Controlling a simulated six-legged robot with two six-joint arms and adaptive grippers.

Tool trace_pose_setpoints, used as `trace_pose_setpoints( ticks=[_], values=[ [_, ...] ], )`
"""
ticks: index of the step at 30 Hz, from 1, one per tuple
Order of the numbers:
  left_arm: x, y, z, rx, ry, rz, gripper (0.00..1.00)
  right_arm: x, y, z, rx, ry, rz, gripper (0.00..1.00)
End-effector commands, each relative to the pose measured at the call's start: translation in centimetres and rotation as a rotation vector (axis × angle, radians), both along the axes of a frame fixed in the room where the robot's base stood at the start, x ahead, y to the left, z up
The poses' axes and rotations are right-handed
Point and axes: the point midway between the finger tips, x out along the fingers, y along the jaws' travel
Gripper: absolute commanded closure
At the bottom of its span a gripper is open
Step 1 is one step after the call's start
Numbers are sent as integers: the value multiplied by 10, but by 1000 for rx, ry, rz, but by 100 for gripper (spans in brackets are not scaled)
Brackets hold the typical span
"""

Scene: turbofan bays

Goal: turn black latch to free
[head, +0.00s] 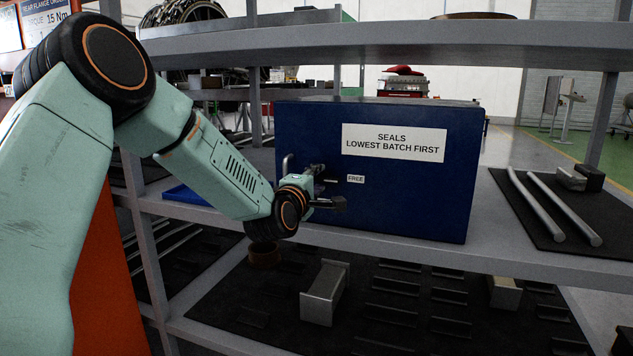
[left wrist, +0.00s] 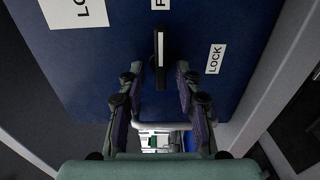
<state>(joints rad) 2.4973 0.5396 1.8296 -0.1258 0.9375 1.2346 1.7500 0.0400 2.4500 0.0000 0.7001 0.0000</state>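The black latch (left wrist: 160,58) is a short dark bar with a pale strip on the face of the blue cabinet (head: 400,200). In the left wrist view it lies upright in the picture, in line with a cut-off label beginning with F; its pivot cannot be made out. The FREE label (head: 356,179) is right of the latch in the head view. The LOCK label (left wrist: 215,58) is to the right in the wrist view. My left gripper (left wrist: 158,76) is open, its fingers on either side of the latch with gaps. My right gripper is out of view.
A pale bar handle (left wrist: 160,127) is on the cabinet front. The cabinet stands on a grey shelf (head: 480,226), with another shelf board (head: 400,45) above. Metal rods (head: 560,208) lie on a dark mat at right. A blue tray (head: 187,195) is at left.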

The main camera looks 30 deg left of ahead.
Motion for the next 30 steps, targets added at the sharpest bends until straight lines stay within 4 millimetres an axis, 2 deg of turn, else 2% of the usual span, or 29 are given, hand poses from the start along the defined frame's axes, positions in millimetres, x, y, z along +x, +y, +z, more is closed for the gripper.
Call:
trace_pose_setpoints(
  ticks=[5, 10, 24, 30],
  values=[
    [-1, 0, -1, -1, 1, 1, 66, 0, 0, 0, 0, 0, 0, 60],
    [-13, -2, 0, -4, 0, 2, 66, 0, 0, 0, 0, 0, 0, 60],
    [-88, -20, 0, -10, -2, 2, 66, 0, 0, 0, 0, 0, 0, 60],
    [-108, -24, 0, -6, -1, 2, 66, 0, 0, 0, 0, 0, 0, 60]
  ],
)
